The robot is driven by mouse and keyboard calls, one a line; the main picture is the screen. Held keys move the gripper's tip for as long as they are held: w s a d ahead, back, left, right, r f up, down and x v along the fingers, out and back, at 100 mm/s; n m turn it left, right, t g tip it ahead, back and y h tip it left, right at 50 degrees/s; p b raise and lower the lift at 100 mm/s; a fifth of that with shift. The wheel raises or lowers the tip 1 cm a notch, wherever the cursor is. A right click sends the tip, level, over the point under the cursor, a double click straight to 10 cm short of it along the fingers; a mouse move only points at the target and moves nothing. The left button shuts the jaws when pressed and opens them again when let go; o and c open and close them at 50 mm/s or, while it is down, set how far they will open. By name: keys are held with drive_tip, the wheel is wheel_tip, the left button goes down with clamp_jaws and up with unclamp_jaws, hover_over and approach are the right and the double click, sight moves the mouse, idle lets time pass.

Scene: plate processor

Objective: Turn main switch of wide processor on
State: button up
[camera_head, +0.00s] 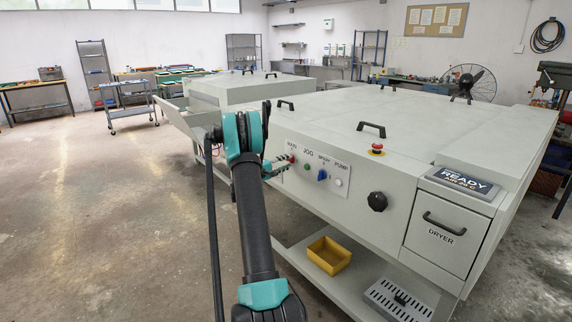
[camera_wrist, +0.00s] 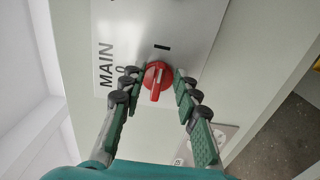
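The wide processor (camera_head: 400,130) is a long pale grey machine with a control panel on its front. Its main switch is a red knob (camera_wrist: 158,76) beside the word MAIN, with a 0 on the knob's left and a dark mark above it in the wrist view. My gripper (camera_wrist: 156,77) has one finger on each side of the knob, with narrow gaps. In the head view my gripper (camera_head: 287,164) is at the panel's left end and partly covers the knob.
A green JOG button (camera_head: 307,166), a blue knob (camera_head: 322,175) and a white PUMP button (camera_head: 338,182) lie right of the switch. A black knob (camera_head: 377,201) and a red emergency button (camera_head: 376,148) are farther right. The floor at left is clear.

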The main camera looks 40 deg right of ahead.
drive_tip(key=a, duration=1.2)
drive_tip(key=shift+s, duration=0.45)
drive_tip(key=s+a+f+t+y, duration=0.1)
drive_tip(key=s+a+f+y, duration=0.2)
drive_tip(key=s+a+y, duration=0.6)
drive_tip(key=s+a+f+t+y, duration=0.2)
drive_tip(key=s+a+y, duration=0.7)
drive_tip(key=s+a, duration=2)
wheel_tip(320, 180, down, 2)
drive_tip(key=shift+f+m, duration=0.2)
drive_tip(key=shift+m, duration=0.2)
